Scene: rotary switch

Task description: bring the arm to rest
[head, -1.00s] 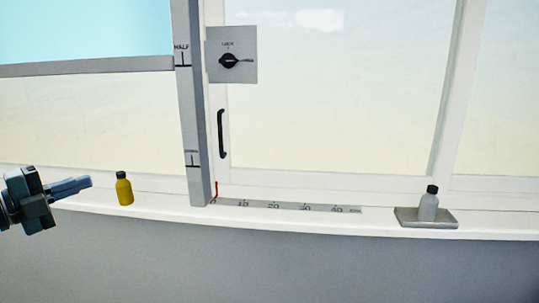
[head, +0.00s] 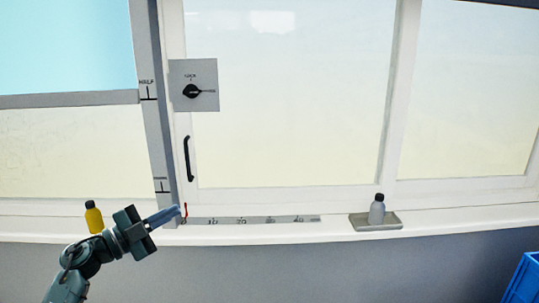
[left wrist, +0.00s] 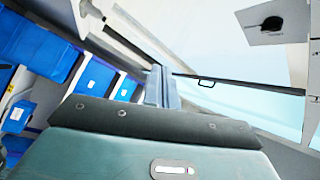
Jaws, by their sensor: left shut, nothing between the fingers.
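My left gripper (head: 176,211) is shut and empty in the head view. Its fingers point right and slightly up, in front of the sill near the foot of the grey post and the zero end of the scale. I cannot tell whether it touches anything. The left wrist view also shows the shut fingers (left wrist: 160,88). The rotary switch (head: 193,91) is a black knob on a grey plate, above and apart from the gripper. The plate also shows in the left wrist view (left wrist: 290,22). My right gripper is in neither view.
A yellow bottle (head: 93,218) stands on the sill just left of the gripper. A grey bottle (head: 377,210) stands on a small tray (head: 360,222) at the right. A black handle (head: 187,158) is on the sliding pane. A blue crate (head: 524,280) shows at lower right.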

